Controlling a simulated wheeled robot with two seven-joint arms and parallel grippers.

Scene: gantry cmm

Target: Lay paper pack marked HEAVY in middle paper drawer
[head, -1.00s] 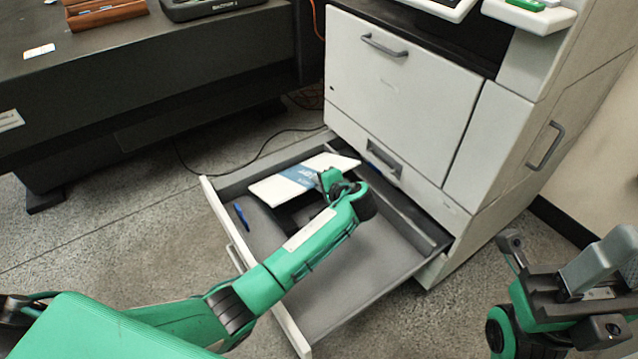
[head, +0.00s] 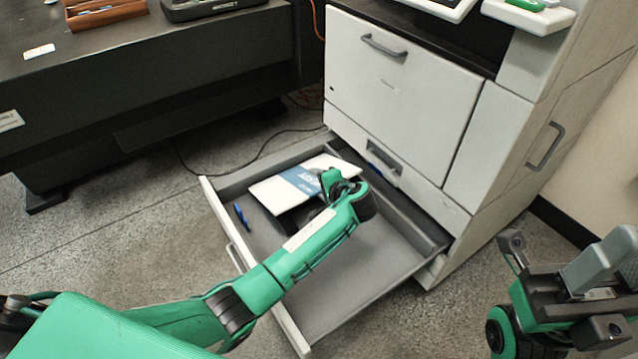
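A white paper pack (head: 272,194) with a blue band is in the open paper drawer (head: 345,285), towards its back left. Some lettering shows on the band, but I cannot read it surely. My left gripper (head: 328,184) is at the pack's right part, over the drawer. My own wrist hides most of the jaws, so I cannot tell whether they still grip the pack. I cannot tell whether the pack lies flat on the drawer floor. My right gripper (head: 562,284) is at the lower right, away from the drawer, open and empty.
A blue pen-like item (head: 241,215) lies at the drawer's left side. The white machine (head: 400,90) stands behind the drawer. A dark table (head: 150,75) is at the upper left. The drawer's front right part is bare.

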